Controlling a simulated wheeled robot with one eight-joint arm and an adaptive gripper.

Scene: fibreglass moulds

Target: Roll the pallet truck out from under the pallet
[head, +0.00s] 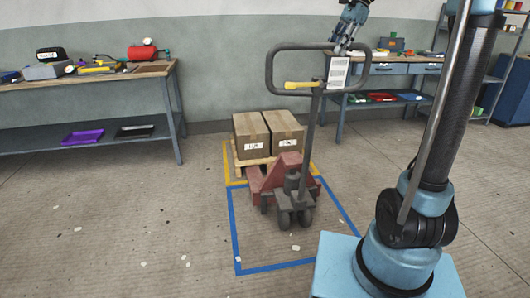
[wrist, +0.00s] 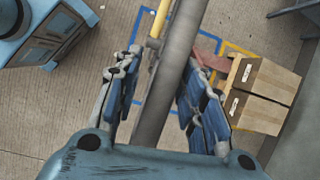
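The pallet truck has a red body (head: 280,177), dark wheels and a tall grey handle (head: 310,138) with a loop at the top. It stands at the near side of the wooden pallet (head: 238,162), its forks hidden beneath. Two cardboard boxes (head: 267,133) sit on the pallet; they also show in the wrist view (wrist: 262,92). My gripper (head: 341,47) is at the right part of the handle loop. In the wrist view, the grey handle bar (wrist: 168,85) passes between its spread fingers, with a visible gap on the left side.
A yellow outline (head: 229,165) surrounds the pallet area. A blue floor outline (head: 234,230) extends towards me, mostly bare inside. A workbench (head: 90,85) with tools stands left, another bench (head: 390,68) at the back right. Small pale scraps lie on the floor.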

